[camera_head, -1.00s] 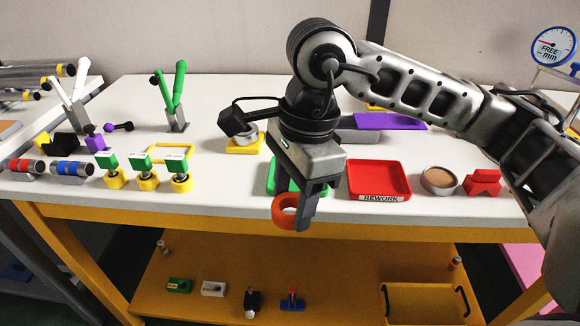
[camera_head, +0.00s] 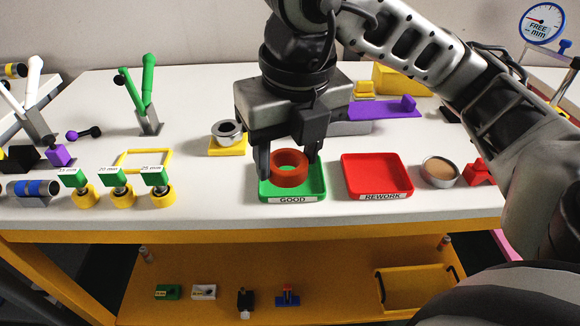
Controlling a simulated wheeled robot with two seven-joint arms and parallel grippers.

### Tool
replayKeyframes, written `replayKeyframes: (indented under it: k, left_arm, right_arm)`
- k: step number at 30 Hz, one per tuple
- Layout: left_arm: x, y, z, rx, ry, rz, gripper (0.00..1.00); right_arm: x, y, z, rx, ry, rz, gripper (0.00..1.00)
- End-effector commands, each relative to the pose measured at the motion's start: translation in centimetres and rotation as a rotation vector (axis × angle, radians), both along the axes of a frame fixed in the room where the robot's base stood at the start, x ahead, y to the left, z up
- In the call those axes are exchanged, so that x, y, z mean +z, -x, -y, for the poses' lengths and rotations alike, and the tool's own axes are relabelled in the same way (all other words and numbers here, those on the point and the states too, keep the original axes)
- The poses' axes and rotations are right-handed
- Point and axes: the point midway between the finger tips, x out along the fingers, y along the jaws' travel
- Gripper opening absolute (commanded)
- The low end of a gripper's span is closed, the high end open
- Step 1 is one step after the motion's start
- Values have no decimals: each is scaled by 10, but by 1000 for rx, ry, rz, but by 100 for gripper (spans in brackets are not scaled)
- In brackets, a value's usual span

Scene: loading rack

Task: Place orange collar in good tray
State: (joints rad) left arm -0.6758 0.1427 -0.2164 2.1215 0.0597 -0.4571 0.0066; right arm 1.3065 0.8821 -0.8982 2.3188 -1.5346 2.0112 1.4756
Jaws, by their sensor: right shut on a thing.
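The orange collar (camera_head: 290,181) is a short ring with its hole facing up. It is at the green good tray (camera_head: 292,199), within the tray's outline; I cannot tell whether it touches the tray floor. My right gripper (camera_head: 290,164) comes down from above, with one finger on each side of the collar, shut on it. The gripper hides the back of the tray. My left gripper is not in view.
The red rework tray (camera_head: 377,176) stands just right of the good tray. A round tan-filled dish (camera_head: 440,172) is further right. A yellow block with a metal ring (camera_head: 228,132) and yellow-based gauges (camera_head: 121,195) stand left. The table's front edge is close.

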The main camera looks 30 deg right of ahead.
Motion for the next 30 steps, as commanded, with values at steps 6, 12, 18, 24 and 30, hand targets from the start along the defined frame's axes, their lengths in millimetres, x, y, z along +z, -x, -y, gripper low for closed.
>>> replayKeyframes:
  k: [6, 12, 18, 24, 30]
  left_arm:
    - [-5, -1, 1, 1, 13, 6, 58]
    - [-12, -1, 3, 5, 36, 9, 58]
    - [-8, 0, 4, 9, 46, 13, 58]
    - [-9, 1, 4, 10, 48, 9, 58]
    - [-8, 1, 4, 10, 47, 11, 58]
  right_arm:
    - [-28, -44, 34, -6, -3, -7, 26]
    - [-64, -70, 52, 0, -3, -5, 26]
    - [-77, -81, 61, 1, -1, -1, 26]
    - [-100, -87, 67, 3, 1, -6, 26]
    - [-117, -88, 67, 3, 0, 0, 25]
